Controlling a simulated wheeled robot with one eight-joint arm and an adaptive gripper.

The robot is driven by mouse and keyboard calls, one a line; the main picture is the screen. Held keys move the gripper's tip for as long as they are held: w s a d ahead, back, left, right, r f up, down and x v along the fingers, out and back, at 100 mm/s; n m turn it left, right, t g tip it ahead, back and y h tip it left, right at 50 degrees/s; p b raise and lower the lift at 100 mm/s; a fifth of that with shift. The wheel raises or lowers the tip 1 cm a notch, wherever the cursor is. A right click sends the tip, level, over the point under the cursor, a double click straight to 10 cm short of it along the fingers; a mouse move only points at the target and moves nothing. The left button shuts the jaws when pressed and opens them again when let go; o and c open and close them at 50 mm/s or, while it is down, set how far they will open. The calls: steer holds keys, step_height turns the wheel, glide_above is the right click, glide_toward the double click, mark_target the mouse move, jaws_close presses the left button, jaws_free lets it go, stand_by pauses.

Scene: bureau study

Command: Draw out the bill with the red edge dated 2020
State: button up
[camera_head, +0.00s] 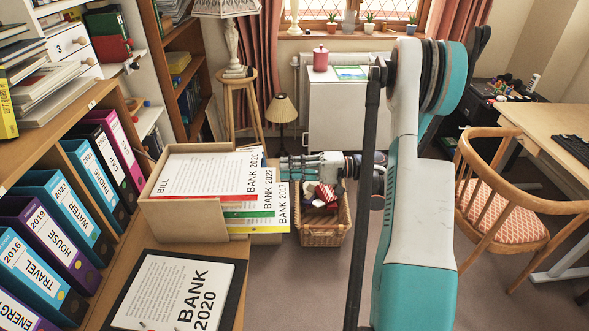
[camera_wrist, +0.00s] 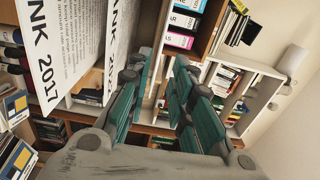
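The bill marked BANK 2020 (camera_head: 208,172) stands in a light wooden box (camera_head: 180,218), tilted, with a red strip along its lower edge. Behind or beside it, bills marked BANK 2022 (camera_head: 267,195) with a green strip and BANK 2017 (camera_head: 283,208) with a yellow strip jut out at the right. My gripper (camera_head: 284,165) is by the right end of the bills. In the wrist view my gripper (camera_wrist: 162,95) has its teal fingers apart, with no sheet clearly between them. The BANK 2017 bill (camera_wrist: 55,60) is left of them; another bill, its year partly hidden, is close to the left finger.
A black folder (camera_head: 238,300) with a BANK 2020 sheet (camera_head: 170,285) lies in front of the box. Labelled binders (camera_head: 70,220) line the left shelf. A wicker basket (camera_head: 325,235) stands right of the box. A wooden chair (camera_head: 480,180) is at the right.

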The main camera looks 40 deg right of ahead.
steer(key=shift+x, duration=3.75)
steer(key=shift+c, duration=0.2)
jaws_close()
steer(key=shift+r+b, duration=0.2)
steer(key=shift+b, duration=0.15)
steer(key=shift+d, duration=0.1)
